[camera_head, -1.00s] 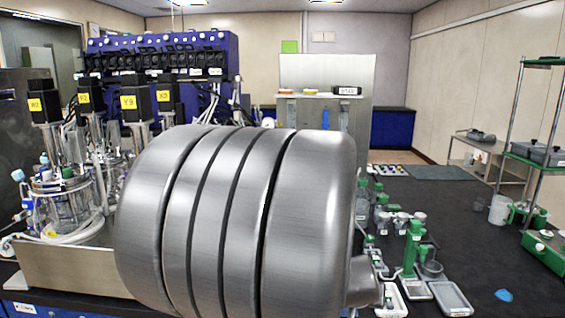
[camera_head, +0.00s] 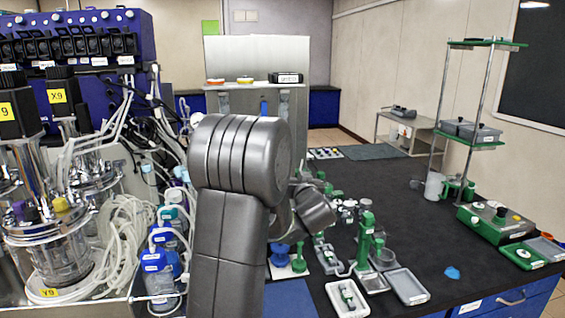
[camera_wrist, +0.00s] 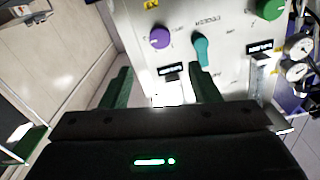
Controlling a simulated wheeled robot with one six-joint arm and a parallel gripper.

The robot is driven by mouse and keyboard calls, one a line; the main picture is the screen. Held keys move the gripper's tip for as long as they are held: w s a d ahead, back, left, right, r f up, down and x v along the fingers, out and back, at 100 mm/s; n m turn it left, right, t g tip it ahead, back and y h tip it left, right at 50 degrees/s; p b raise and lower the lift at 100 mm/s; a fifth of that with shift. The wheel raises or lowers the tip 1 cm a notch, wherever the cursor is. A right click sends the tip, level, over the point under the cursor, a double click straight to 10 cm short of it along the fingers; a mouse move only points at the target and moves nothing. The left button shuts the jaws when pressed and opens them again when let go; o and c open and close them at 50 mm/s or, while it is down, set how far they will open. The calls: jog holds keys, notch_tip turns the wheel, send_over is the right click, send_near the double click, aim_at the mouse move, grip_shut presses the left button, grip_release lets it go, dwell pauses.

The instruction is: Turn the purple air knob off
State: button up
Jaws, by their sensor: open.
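The purple knob (camera_wrist: 159,37) shows in the wrist view, on a pale panel (camera_wrist: 235,75), near the top middle of the picture. A teal lever-shaped knob (camera_wrist: 201,48) sits just right of it, and a green knob (camera_wrist: 270,9) is at the upper right. My gripper (camera_wrist: 160,75) is open, with its two green fingers apart and nothing between them. The purple knob appears beyond the fingertips, above the gap and apart from them. In the head view my grey arm fills the middle, and I cannot make out the fingers or the purple knob there.
Round gauges (camera_wrist: 298,46) and tubing sit at the right of the panel in the wrist view. In the head view, glass bioreactor vessels (camera_head: 45,235) and hoses crowd the left. A dark bench (camera_head: 420,230) with green-and-white equipment lies to the right, with bare patches.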

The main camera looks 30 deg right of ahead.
jog(key=p+x, duration=0.2)
jog(key=x, duration=0.9)
jog(key=shift+w+p, duration=0.2)
jog(key=shift+p, duration=0.15)
jog(key=c, duration=1)
